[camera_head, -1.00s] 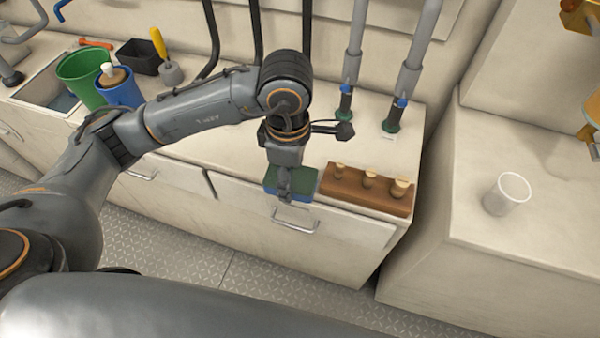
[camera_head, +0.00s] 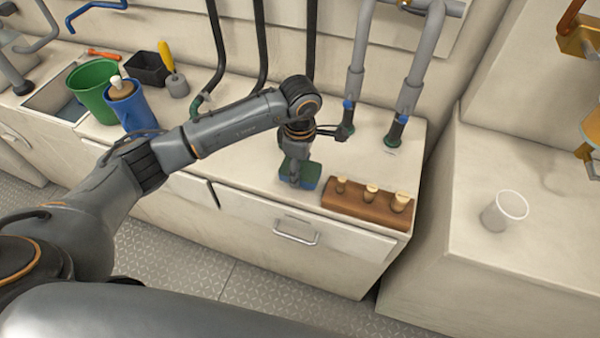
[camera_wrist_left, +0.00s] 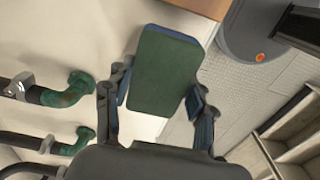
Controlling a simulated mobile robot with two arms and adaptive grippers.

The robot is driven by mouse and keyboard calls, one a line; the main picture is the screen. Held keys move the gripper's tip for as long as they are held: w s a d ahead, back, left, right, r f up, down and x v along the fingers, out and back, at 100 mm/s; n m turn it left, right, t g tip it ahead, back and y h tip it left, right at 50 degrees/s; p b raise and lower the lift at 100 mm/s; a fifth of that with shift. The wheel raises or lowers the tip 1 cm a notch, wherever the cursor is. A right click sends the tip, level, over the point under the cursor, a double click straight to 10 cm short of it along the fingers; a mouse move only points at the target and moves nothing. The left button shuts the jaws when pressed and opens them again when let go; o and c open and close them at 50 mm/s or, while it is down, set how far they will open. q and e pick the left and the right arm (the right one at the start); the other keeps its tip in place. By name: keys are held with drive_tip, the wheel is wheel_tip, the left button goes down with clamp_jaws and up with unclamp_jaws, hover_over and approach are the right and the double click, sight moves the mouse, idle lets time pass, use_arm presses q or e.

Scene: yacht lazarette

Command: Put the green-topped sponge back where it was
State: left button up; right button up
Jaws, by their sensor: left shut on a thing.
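The sponge (camera_head: 311,172) has a green top and a blue lower part. My left gripper (camera_head: 292,182) is shut on it near the front edge of the counter, partly hiding it in the head view. In the left wrist view the sponge (camera_wrist_left: 166,68) lies between the two fingers of my left gripper (camera_wrist_left: 158,98), its green face toward the camera. Whether the sponge touches the counter I cannot tell. My right gripper is not in view.
A brown wooden block (camera_head: 362,208) with three light knobs lies close right of the sponge. Pipes with green ends (camera_head: 396,132) stand behind. A blue bucket (camera_head: 130,108) and green bucket (camera_head: 94,92) stand left. A clear cup (camera_head: 503,211) is on the right-hand surface.

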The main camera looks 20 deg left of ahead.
use_arm(q)
wheel_tip(320, 180, down, 3)
drive_tip(key=shift+w+f+p, duration=0.1)
drive_tip(key=shift+w+p, duration=0.05)
drive_tip(key=shift+p, duration=0.4)
drive_tip(key=shift+f, duration=0.15)
drive_tip(key=shift+f, duration=0.1)
drive_tip(key=shift+a+f+b, duration=0.1)
drive_tip(key=shift+f+b, duration=0.05)
drive_tip(key=shift+b, duration=0.15)
drive_tip(key=o, duration=1)
